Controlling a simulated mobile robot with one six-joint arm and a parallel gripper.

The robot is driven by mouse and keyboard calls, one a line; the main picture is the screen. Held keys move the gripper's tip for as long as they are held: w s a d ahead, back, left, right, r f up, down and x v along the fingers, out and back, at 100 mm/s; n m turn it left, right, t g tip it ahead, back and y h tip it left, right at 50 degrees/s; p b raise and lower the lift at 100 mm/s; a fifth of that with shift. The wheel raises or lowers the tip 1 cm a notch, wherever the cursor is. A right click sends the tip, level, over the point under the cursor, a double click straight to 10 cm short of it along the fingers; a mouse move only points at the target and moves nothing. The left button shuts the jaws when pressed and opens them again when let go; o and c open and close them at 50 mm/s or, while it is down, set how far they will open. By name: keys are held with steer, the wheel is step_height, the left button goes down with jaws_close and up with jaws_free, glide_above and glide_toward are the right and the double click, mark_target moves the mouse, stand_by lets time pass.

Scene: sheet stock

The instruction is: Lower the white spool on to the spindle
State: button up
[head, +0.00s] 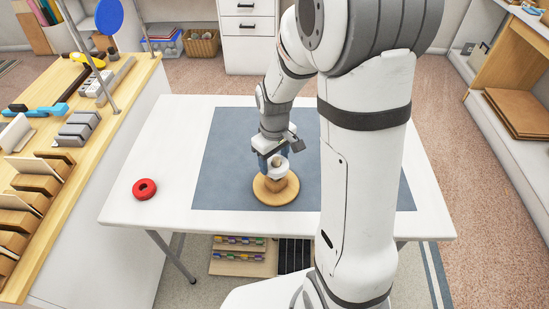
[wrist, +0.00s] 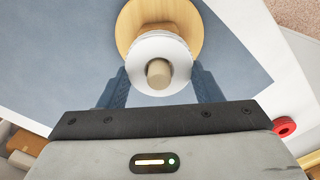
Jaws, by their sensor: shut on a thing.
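The white spool (head: 271,167) is held in my gripper (head: 273,157) over the round wooden base (head: 264,194). In the wrist view the dark blue fingers of my gripper (wrist: 160,70) flank the white spool (wrist: 139,50) on both sides. The light wooden spindle (wrist: 158,73) shows its tip through the spool's hole, so the spool appears to be around it. The base also shows behind the spool in the wrist view (wrist: 190,18). In the head view a tan round piece (head: 282,187) shows between spool and base; how far apart they are is unclear.
The base stands on a blue-grey mat (head: 230,140) on a white table (head: 165,125). A red ring (head: 144,189) lies on the table to the left, clear of the mat. The mat around the base is free. A cluttered wooden bench (head: 130,85) stands further left.

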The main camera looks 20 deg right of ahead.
steer(key=shift+f+b, duration=0.6)
steer(key=shift+f, duration=0.3)
steer(key=shift+f, duration=0.1)
steer(key=shift+f+b, duration=0.85)
steer(key=shift+f, duration=0.1)
steer(key=o, duration=1.6)
steer(key=shift+c, duration=0.2)
steer(key=shift+o, duration=0.6)
steer(key=shift+o, duration=1.2)
steer(key=shift+r, duration=0.1)
